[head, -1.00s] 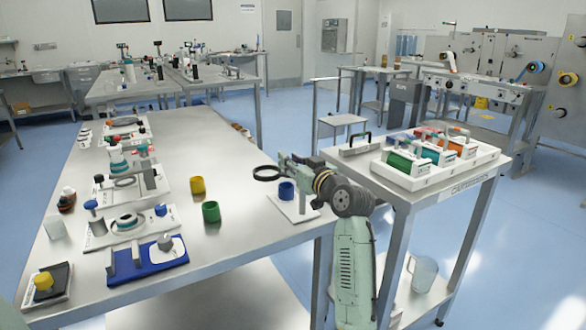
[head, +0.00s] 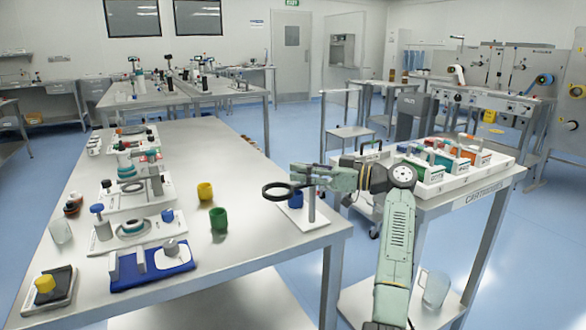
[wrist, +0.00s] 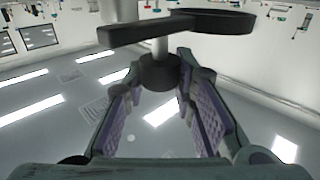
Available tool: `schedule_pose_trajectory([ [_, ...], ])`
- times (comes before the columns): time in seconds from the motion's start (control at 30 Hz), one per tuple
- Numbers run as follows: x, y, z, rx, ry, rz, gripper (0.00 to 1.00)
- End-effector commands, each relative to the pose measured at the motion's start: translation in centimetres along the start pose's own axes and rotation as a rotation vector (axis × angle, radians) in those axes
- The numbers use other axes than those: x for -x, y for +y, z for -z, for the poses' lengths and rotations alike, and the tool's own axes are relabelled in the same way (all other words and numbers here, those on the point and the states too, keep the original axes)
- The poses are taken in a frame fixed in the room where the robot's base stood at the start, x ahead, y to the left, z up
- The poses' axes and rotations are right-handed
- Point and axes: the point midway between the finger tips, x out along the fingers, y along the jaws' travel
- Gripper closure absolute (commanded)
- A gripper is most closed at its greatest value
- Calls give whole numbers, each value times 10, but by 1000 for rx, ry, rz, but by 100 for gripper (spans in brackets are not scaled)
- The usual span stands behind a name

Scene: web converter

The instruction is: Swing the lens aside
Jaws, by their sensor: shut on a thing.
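The lens (head: 277,191) is a dark ring held out to the left on a short arm, above the white stand (head: 320,220) at the table's right edge. A thin post (head: 311,206) rises from the stand. A blue cup (head: 296,200) sits on it, right of the ring. My gripper (head: 303,177) is at the lens mount, reaching in from the right. In the wrist view, the lens (wrist: 215,20) is seen nearly edge-on at the top. My fingers (wrist: 165,100) flank its dark round hub (wrist: 160,72) and are shut on it. The exact contact is partly hidden.
A yellow cup (head: 205,191) and a green cup (head: 218,220) stand left of the stand. Several fixtures line the table's left side, including a blue one (head: 140,278). A cart (head: 480,185) with coloured cartridges stands close at right, behind my arm.

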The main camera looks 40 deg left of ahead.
Motion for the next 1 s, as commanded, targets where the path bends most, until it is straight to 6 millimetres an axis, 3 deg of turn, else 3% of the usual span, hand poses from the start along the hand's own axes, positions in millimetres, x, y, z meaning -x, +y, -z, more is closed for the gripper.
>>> schedule_pose_trajectory([
  [0.57,7,0,-3,-1,-6,31,100],
  [0.6,7,0,-3,-1,-6,31,74],
  [0.9,8,0,-2,-1,-4,28,54],
  [1.0,8,0,-1,-1,-3,27,54],
])
